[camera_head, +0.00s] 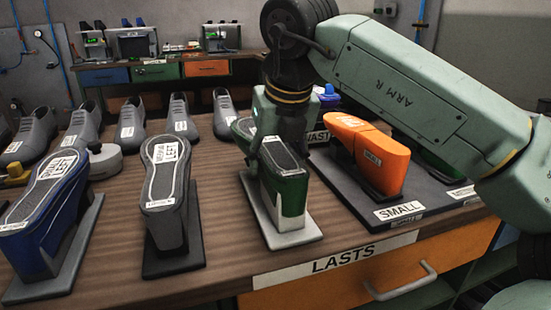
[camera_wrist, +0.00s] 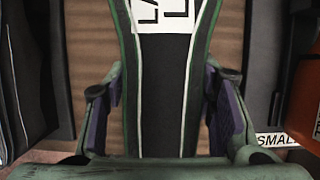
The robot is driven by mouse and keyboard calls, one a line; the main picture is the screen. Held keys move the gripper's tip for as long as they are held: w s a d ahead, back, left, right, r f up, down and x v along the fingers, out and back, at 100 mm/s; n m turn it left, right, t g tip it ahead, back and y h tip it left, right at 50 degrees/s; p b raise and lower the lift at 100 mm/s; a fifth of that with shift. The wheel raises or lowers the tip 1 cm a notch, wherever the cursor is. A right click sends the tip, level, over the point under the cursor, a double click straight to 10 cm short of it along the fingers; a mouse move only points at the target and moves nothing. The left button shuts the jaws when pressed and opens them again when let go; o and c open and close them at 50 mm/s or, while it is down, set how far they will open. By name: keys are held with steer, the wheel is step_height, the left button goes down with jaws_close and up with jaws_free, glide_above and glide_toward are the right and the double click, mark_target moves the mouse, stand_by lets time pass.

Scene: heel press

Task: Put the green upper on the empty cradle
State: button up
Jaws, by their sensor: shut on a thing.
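The green upper (camera_head: 292,194), with a dark sole facing up, stands upright at the front of the bench, on or just over a light grey cradle (camera_head: 298,239). My gripper (camera_head: 276,150) reaches down from above and is shut on it. In the wrist view the green upper (camera_wrist: 160,95) runs between the two purple-padded fingers (camera_wrist: 163,112), with a white label on its sole. My gripper hides part of the upper in the head view. I cannot tell whether the upper bears fully on the cradle.
To the left, a grey upper (camera_head: 165,195) stands on a dark cradle and a blue upper (camera_head: 45,215) on a grey one. To the right, an orange last (camera_head: 368,152) stands on a dark board (camera_head: 345,185) marked SMALL. Several grey shoes (camera_head: 180,117) line the back.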

steer(key=shift+f+b, duration=0.5)
steer(key=shift+f, duration=0.1)
stand_by(0.3)
steer(key=o, duration=1.4)
steer(key=v, duration=1.2)
